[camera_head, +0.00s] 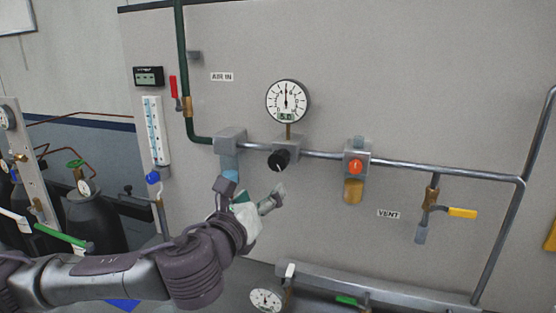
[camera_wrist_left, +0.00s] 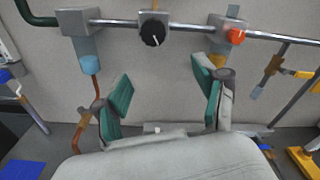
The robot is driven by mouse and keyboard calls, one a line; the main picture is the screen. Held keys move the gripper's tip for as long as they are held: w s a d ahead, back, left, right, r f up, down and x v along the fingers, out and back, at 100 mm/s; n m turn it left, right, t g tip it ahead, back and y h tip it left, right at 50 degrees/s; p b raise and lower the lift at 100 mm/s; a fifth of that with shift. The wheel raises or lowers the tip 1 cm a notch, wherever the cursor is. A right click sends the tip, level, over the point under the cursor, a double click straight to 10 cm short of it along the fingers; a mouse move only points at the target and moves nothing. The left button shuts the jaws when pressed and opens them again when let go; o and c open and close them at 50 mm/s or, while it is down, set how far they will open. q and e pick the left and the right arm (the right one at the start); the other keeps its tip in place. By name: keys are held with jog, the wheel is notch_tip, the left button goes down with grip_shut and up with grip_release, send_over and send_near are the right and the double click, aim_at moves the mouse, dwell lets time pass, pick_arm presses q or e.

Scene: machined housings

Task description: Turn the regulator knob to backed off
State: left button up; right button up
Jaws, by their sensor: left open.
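The regulator knob (camera_head: 279,160) is black and round, with a white pointer mark, on the front of a grey block under a gauge. In the left wrist view the knob (camera_wrist_left: 153,33) is at the top middle. The round gauge (camera_head: 288,101) above it has a small green display that seems to read 5.0. My left gripper (camera_head: 252,192) is open and empty, below and left of the knob in the head view, apart from it. In the left wrist view its two green-padded fingers (camera_wrist_left: 166,95) are spread below the knob. My right gripper is not in view.
A grey filter block (camera_head: 230,141) with a blue bowl is left of the knob. A block with an orange button (camera_head: 355,167) is right. A yellow-handled vent valve (camera_head: 461,212) hangs further right. A horizontal pipe (camera_head: 420,171) joins the blocks. A red-handled valve (camera_head: 174,88) is upper left.

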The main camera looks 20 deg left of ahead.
aim_at(276, 162)
pick_arm(q)
jog(key=shift+m, duration=0.4)
jog(key=w+p, duration=0.1)
jog(key=w, duration=0.3)
jog(key=w+r+p, duration=0.1)
jog(key=w, duration=0.4)
jog(key=w+r+p, duration=0.1)
jog(key=w+p, duration=0.1)
jog(key=w, duration=0.3)
jog(key=shift+a, duration=0.35)
jog(key=c, duration=1.1)
jog(key=shift+f, duration=0.1)
jog(key=shift+c, duration=0.2)
